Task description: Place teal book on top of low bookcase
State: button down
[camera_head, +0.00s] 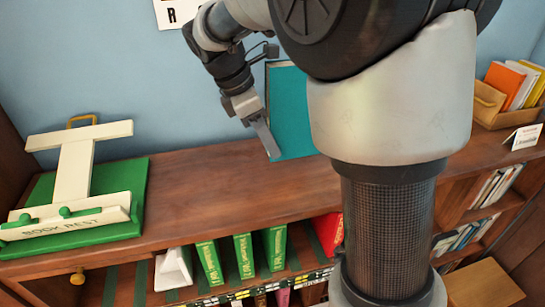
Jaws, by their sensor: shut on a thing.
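The teal book (289,108) is upright above the wooden top of the low bookcase (200,205). Its lower edge is near the back of the top; I cannot tell whether it touches. My gripper (266,138) is shut on the book at its left edge. One finger shows across the lower left of the cover. My arm hides the right part of the book.
A white book rest (75,180) on a green base takes up the left end of the top. Green books (243,256) and a red book (329,232) stand on the shelf below. A wooden box of books (490,103) and a small card (524,137) stand at the right. The top is clear left of the book.

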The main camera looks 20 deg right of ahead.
aim_at(267, 153)
jog(key=shift+f, duration=2.35)
jog(key=shift+f, duration=0.15)
jog(key=c, duration=1.3)
grip_release()
jog(key=shift+c, duration=0.2)
jog(key=v, duration=1.2)
